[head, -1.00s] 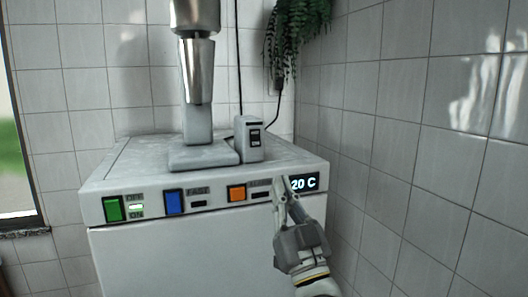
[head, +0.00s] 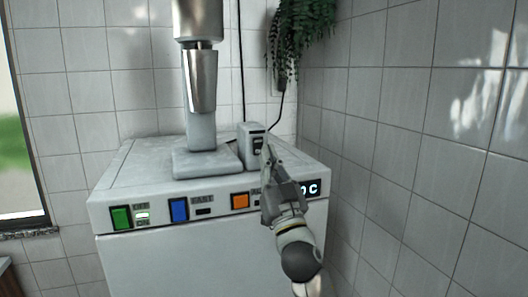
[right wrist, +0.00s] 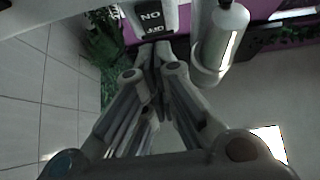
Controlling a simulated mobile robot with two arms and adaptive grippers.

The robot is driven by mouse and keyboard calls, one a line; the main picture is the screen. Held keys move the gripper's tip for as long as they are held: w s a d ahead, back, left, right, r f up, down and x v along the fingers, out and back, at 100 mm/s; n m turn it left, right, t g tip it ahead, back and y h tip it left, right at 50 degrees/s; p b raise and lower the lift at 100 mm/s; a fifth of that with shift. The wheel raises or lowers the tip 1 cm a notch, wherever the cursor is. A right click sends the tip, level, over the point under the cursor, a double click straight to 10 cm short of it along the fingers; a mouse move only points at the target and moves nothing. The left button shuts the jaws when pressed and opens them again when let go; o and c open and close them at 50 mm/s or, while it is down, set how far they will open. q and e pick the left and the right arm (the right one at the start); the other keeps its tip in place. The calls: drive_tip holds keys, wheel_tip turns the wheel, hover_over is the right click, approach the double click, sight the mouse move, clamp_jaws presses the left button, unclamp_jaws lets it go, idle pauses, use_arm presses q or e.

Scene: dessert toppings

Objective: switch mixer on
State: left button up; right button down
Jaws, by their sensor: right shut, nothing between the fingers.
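The mixer (head: 201,85), a silver cylinder on a grey stand, stands on top of a white machine (head: 160,257). Beside its base is a small grey switch box (head: 250,147) with a dark switch on its front. In the right wrist view the switch box (right wrist: 150,18) shows ON and OFF lettering upside down, and the mixer (right wrist: 222,35) is beside it. My right gripper (head: 267,148) is shut and empty, its fingertips right at the front of the switch box. I cannot tell whether they touch it. The fingertips (right wrist: 155,50) also show just below the lettering. My left gripper is out of view.
A tiled wall closes the right side. A plant (head: 298,30) hangs above.

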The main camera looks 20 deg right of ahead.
sight(258, 147)
drive_tip(key=shift+w+f, duration=0.15)
drive_tip(key=shift+w, duration=0.55)
drive_tip(key=shift+w+f, duration=0.15)
drive_tip(key=shift+w, duration=0.55)
drive_tip(key=shift+w+f+b, duration=0.4)
drive_tip(key=shift+b, duration=0.3)
drive_tip(key=shift+w+a+r, duration=0.1)
drive_tip(key=shift+w, duration=0.05)
